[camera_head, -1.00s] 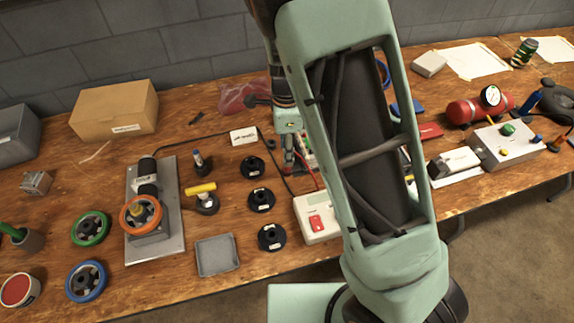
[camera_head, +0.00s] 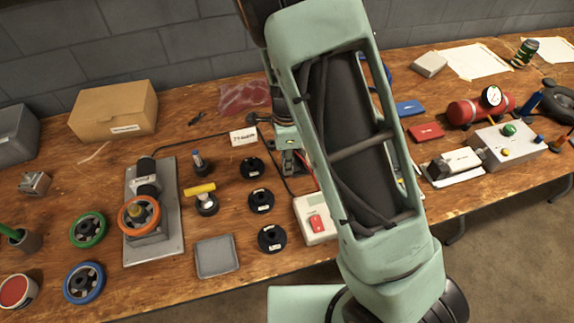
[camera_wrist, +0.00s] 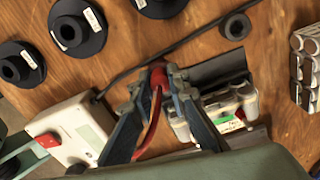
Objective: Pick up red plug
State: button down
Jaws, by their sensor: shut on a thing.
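The red plug (camera_wrist: 158,76) is between the fingertips of my gripper (camera_wrist: 156,82) in the wrist view. My gripper is shut on it, and the fingers hide part of its sides. A red cable (camera_wrist: 150,125) runs from the plug down between the fingers. In the head view my gripper (camera_head: 291,162) is over the bench behind the white charger box (camera_head: 315,218), and my arm partly covers it. The plug cannot be made out there. The charger box, with its red switch, also shows at lower left in the wrist view (camera_wrist: 75,128).
A battery-like block (camera_wrist: 228,103) lies right of my gripper. A black cable (camera_wrist: 190,38) crosses the bench nearby. Black labelled discs (camera_head: 261,201) stand left of the charger, beside a grey tray (camera_head: 217,257). Red (camera_head: 426,132) and blue (camera_head: 409,108) flat pieces lie right of my arm.

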jog(key=shift+r, duration=0.1)
jog(key=shift+r, duration=0.6)
jog(key=s+d+r+p, duration=0.3)
jog(key=s+d+r, duration=0.1)
jog(key=s+r, duration=0.7)
jog(key=shift+s+r+p, duration=0.3)
jog(key=shift+s+p, duration=0.05)
jog(key=shift+s, duration=0.9)
jog(key=shift+w, duration=0.1)
